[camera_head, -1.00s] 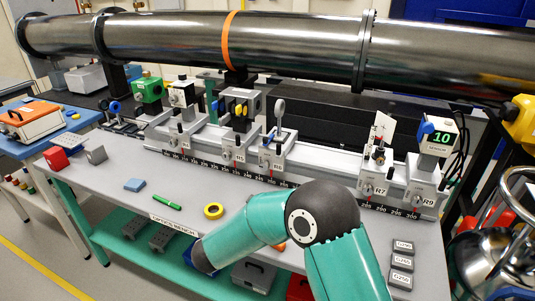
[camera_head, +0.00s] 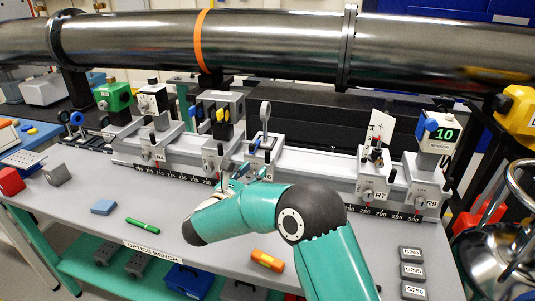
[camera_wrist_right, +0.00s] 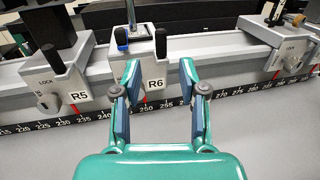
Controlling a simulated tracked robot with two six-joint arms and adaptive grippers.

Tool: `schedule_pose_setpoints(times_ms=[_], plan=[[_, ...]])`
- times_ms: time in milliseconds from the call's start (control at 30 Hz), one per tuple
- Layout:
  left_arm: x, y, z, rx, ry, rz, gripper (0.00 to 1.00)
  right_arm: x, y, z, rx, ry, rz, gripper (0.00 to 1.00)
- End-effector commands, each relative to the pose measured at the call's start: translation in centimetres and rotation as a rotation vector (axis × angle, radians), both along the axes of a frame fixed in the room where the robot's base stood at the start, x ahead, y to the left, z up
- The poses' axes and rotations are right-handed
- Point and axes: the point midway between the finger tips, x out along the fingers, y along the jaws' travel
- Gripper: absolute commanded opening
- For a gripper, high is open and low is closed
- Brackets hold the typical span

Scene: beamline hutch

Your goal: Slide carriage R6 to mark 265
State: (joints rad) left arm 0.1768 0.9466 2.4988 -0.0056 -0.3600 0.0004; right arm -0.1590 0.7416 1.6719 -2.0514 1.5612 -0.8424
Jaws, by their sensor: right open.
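Carriage R6 (camera_wrist_right: 156,84) sits on the rail, with a post on top and a dark knob on its front right. In the head view the carriage (camera_head: 263,152) is partly hidden by my right gripper (camera_head: 234,180). My right gripper (camera_wrist_right: 160,72) is open, its fingers on either side of R6's front face. I cannot tell whether they touch it. The scale continues past 270 to the right. My left gripper is not in view.
Carriage R5 (camera_wrist_right: 66,88) stands to the left of R6; R7 (camera_head: 373,182) and R9 (camera_head: 424,187) stand to the right. The rail between R6 and R7 is clear. A large steel pipe (camera_head: 270,45) runs behind. A green marker (camera_head: 142,226) lies on the bench.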

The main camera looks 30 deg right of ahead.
Motion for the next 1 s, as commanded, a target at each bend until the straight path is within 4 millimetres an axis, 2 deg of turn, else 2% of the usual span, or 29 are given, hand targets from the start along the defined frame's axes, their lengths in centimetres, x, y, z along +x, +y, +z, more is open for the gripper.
schedule_pose_setpoints(times_ms=[33,200,400,600,867,1000], plan=[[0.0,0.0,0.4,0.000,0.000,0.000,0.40,0.5,-1.1,0.2,0.000,0.001,-0.005,0.42],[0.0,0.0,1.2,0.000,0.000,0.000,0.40,2.3,-4.1,0.2,0.000,0.001,-0.002,0.42],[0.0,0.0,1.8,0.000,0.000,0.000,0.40,3.9,-6.7,0.1,0.001,0.000,0.000,0.42],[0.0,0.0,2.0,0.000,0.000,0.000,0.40,4.5,-7.8,0.0,0.000,0.002,0.003,0.42],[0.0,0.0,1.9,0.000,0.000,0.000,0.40,4.6,-7.9,-0.1,0.000,0.001,0.004,0.42],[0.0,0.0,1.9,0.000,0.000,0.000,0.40,4.6,-7.8,-0.1,0.000,0.001,0.003,0.22]])
